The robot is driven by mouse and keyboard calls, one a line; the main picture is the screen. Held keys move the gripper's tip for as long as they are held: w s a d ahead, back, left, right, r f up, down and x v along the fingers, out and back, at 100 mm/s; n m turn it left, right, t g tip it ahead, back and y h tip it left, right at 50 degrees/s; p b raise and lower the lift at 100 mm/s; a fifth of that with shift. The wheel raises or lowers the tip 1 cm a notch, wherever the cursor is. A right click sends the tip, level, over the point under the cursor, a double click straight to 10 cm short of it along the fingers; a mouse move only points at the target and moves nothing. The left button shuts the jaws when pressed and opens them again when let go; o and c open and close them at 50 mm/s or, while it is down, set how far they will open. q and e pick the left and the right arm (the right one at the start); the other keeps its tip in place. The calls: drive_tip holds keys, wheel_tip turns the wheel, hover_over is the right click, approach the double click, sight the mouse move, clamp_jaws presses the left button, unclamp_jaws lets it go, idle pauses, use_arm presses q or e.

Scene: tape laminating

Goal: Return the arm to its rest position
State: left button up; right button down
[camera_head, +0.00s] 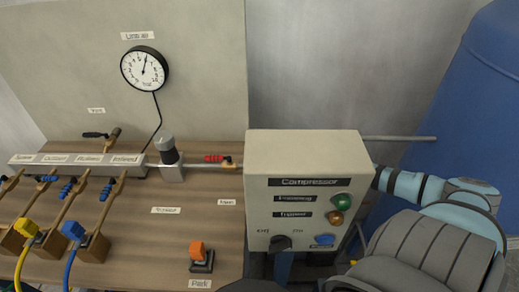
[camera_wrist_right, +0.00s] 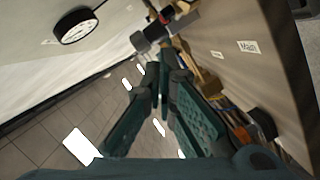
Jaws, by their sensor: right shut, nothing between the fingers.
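My right arm (camera_head: 405,187) comes in at the right of the head view, with pale blue and dark grey links. It reaches behind the control box, which hides its gripper there. In the right wrist view my right gripper (camera_wrist_right: 158,80) has dark teal fingers and is shut with nothing held. The regulator (camera_wrist_right: 150,38) and the red-handled valve (camera_wrist_right: 166,15) show beyond its fingertips. I cannot tell the distance between them. My left gripper is in neither view.
The compressor control box (camera_head: 258,222) stands close beside the right arm. A blue tank (camera_head: 470,100) is at the far right. The wooden panel (camera_head: 130,225) carries a manifold (camera_head: 75,160), regulator (camera_head: 168,158), several valves and an orange switch (camera_head: 198,252). A round gauge (camera_head: 145,69) hangs above.

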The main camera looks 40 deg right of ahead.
drive_tip(key=shift+s+d, duration=0.15)
drive_tip(key=shift+d, duration=0.1)
drive_tip(key=s+d+f+m+t+h+p, duration=0.1)
drive_tip(key=d+f+m+h+p, duration=0.5)
drive_tip(key=d+f+m+h, duration=0.4)
drive_tip(key=s+d+f+m+g+h+p, duration=0.2)
drive_tip(key=s+d+f+m+g+p, duration=0.2)
drive_tip(key=s+f, duration=0.65)
drive_tip(key=s+a+f+m+g, duration=0.2)
drive_tip(key=s+a+f+g, duration=0.2)
drive_tip(key=s+a+f, duration=0.5)
drive_tip(key=s+a+f+m+g+y+p, duration=0.1)
drive_tip(key=s+a+f+m+g, duration=0.1)
drive_tip(key=s+a+f+g, duration=0.3)
drive_tip(key=s+a+f, duration=0.4)
drive_tip(key=s+a, duration=0.2)
drive_tip(key=s, duration=0.4)
drive_tip(key=shift+s+a, duration=0.3)
drive_tip(key=shift+s, duration=0.05)
